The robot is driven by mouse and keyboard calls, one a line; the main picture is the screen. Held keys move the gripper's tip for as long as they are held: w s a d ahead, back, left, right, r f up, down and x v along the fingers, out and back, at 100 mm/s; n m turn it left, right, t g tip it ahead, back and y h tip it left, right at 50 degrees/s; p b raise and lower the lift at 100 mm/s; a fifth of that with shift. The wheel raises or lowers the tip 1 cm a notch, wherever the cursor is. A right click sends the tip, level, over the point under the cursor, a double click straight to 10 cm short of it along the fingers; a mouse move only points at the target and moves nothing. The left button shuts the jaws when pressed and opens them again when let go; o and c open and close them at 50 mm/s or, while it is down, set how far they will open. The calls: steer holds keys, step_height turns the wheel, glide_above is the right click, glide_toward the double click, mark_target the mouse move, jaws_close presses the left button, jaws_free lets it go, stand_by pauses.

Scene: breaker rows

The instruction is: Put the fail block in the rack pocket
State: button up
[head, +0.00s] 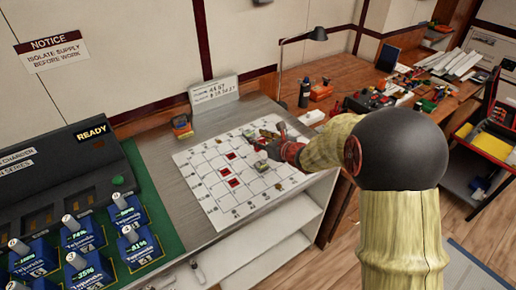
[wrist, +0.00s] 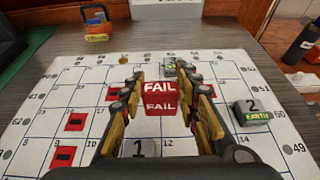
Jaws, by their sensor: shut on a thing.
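The fail block is a red block with white FAIL lettering (wrist: 160,97), seen in the wrist view between the two fingers of my gripper (wrist: 159,80). My gripper is shut on it, with a yellow and black finger on each side. In the head view my gripper (head: 270,139) is over the far right part of the white numbered grid board (head: 203,160); the fail block cannot be made out clearly there. Whether the block touches the board is hard to tell. I cannot identify the rack pocket for certain; a dark charger unit with slots (head: 60,180) stands at the left.
A green-topped block (wrist: 170,67) is beyond the fingers. Several blue battery packs (head: 84,272) stand at lower left. A small sign (head: 214,95) stands behind the board.

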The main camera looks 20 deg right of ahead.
steer(key=shift+w+a+f+b, duration=0.15)
steer(key=shift+f+b, duration=0.3)
steer(key=shift+f, duration=0.5)
steer(key=shift+w+f+b, duration=0.1)
steer(key=shift+f+b, duration=0.35)
steer(key=shift+f, duration=0.5)
steer(key=shift+f, duration=0.2)
steer(key=o, duration=1.1)
steer(key=shift+o, duration=0.2)
steer(key=shift+r, duration=0.1)
